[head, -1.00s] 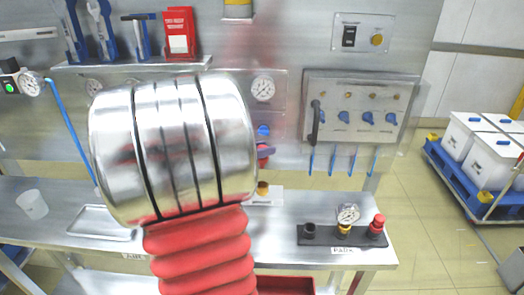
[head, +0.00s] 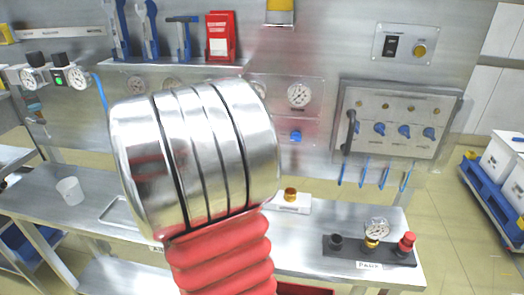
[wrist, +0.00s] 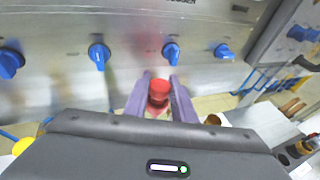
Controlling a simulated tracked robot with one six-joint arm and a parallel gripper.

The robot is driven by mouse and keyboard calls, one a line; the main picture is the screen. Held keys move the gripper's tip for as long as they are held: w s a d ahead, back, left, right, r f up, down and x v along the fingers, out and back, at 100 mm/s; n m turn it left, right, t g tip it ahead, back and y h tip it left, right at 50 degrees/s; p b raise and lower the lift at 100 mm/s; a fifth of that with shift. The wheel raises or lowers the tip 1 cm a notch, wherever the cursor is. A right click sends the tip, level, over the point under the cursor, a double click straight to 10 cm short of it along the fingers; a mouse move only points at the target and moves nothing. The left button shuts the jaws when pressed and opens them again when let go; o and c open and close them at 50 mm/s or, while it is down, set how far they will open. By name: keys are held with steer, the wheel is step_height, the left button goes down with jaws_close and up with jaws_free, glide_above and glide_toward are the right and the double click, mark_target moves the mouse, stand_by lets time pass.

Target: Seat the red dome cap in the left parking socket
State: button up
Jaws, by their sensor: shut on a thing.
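In the wrist view the red dome cap (wrist: 159,88) sits between the two purple fingers of my gripper (wrist: 158,98), which is shut on it. In the head view the gripper and held cap are hidden behind my arm. The black parking strip (head: 350,258), labelled PARK, lies on the bench at right. Its left parking socket (head: 336,243) is black with nothing visible on it. A pressure gauge on a brass fitting (head: 376,230) stands in the middle. Another red piece (head: 406,243) stands at the right end. The held cap is apart from the strip.
A brass fitting (head: 290,194) stands on a white block left of the strip. A valve panel (head: 398,120) with blue knobs and hanging blue tools is behind. A white cup (head: 70,190) and shallow tray (head: 118,212) are at left. Bench between block and strip is clear.

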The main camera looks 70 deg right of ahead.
steer(key=w+a+n+t+y, duration=0.1)
steer(key=w+a+n+t, duration=0.35)
steer(key=w+a, duration=0.65)
steer(key=w+a+n+t+y, duration=0.1)
steer(key=w+a+n+t, duration=0.4)
steer(key=w+a, duration=0.65)
steer(key=w+a+n+t+y, duration=0.3)
steer(key=w+a+y, duration=0.1)
steer(key=a, duration=0.9)
steer(key=w+a+f+n+t+y, duration=0.1)
steer(key=w+a+n+t+y, duration=0.2)
steer(key=w+a, duration=0.4)
steer(key=a+y, duration=0.1)
steer(key=a, duration=0.6)
steer(key=shift+w+f, duration=0.2)
steer(key=shift+f, duration=0.1)
steer(key=shift+n, duration=0.25)
